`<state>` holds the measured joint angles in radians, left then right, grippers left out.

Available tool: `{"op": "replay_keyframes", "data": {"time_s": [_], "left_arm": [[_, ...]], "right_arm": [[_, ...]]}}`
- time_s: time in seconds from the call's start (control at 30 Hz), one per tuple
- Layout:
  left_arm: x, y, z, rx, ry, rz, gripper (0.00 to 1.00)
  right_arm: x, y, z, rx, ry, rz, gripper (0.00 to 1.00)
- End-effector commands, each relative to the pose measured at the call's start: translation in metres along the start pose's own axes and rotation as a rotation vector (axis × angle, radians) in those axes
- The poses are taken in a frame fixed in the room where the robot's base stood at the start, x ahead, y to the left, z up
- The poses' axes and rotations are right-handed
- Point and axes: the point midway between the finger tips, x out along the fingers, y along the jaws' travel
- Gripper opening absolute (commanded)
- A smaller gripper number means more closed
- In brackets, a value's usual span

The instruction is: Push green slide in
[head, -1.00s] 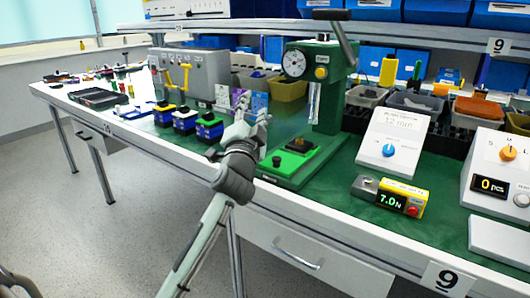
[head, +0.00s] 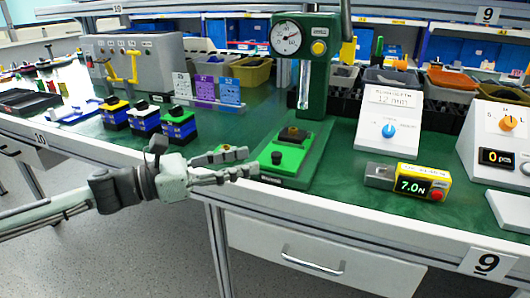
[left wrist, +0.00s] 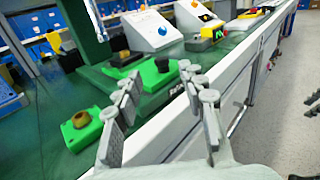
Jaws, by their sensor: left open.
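The green slide (head: 283,157) is a bright green plate with a black knob at its front end. It sits on the dark green base of the press (head: 312,75), sticking out toward the front, with a dark part on its rear. My left gripper (head: 246,163) is open and empty, just left of the slide's front, its fingers pointing right toward the knob. In the left wrist view the slide (left wrist: 155,77) shows beyond and between the spread fingers (left wrist: 163,80). I cannot tell whether a fingertip touches it. My right gripper is not in view.
A small green block with a brass knob (left wrist: 80,125) lies left of the fingers in the left wrist view. A yellow force display (head: 412,184) and a white box with a blue dial (head: 388,125) stand right of the press. Blue-based switches (head: 179,125) stand left. The bench's front edge is close.

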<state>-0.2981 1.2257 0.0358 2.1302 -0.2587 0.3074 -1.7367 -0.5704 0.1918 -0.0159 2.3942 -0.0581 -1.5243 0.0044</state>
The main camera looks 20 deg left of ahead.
Motion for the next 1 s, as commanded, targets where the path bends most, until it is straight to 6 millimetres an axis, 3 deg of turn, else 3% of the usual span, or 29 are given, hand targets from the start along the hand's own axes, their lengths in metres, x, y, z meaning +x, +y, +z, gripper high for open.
{"op": "replay_keyframes", "data": {"time_s": [0.47, 1.0], "left_arm": [[0.030, -0.001, 0.003, 0.013, -0.001, -0.005, 0.41], [0.075, -0.001, 0.001, 0.009, 0.001, -0.004, 0.41]], "right_arm": [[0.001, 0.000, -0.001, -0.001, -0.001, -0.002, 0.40], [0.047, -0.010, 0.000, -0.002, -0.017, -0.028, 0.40]]}}
